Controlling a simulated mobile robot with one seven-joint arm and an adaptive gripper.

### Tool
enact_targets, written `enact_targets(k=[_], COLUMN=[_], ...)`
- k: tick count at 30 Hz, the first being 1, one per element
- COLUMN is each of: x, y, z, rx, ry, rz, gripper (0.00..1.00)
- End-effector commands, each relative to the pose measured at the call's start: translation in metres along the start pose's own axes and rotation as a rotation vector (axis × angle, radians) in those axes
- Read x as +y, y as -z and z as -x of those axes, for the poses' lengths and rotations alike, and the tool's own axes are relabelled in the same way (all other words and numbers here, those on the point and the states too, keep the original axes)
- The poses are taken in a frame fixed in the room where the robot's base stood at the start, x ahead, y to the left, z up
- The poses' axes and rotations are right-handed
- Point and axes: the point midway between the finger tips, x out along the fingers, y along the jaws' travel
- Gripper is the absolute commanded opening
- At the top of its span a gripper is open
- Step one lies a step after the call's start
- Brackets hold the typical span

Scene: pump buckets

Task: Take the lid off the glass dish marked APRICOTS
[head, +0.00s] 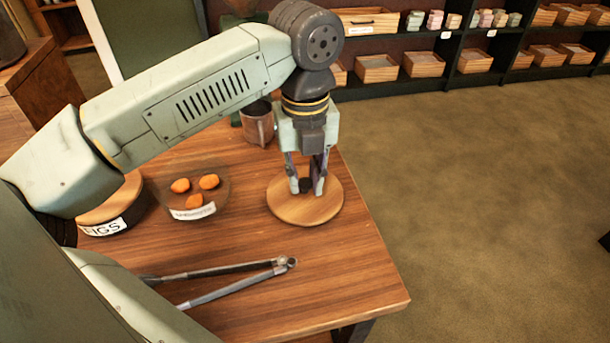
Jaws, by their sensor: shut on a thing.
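A round wooden lid (305,208) with a dark knob (306,186) is at the right side of the table. My gripper (307,187) points down and is shut on the lid's knob. The lid looks level, on or just above the table top; I cannot tell whether it touches. To its left stands an open glass dish (222,190) with orange apricots (194,202) inside. The dish has a white label (193,212) on its front, too small to read surely. The lid is clear of this dish.
A dish marked FIGS (105,228) with a wooden lid stands at the left, partly behind my arm. A metal mug (258,128) stands behind my gripper. Tongs (230,279) lie at the front of the wooden table (340,270). Shelves with wooden boxes (423,64) stand far back.

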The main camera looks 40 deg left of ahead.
Motion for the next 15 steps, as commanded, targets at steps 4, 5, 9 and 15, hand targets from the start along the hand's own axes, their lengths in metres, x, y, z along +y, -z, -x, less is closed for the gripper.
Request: enact_targets(k=[4, 5, 9, 15], x=[0.0000, 0.0000, 0.0000, 0.0000], y=[0.0000, 0.0000, 0.0000, 0.0000], z=[0.0004, 0.0004, 0.0003, 0.0002], rx=[0.000, 0.000, 0.000, 0.000], ry=[0.000, 0.000, 0.000, 0.000], rz=[0.000, 0.000, 0.000, 0.000], gripper=[0.20, 0.23, 0.32, 0.43])
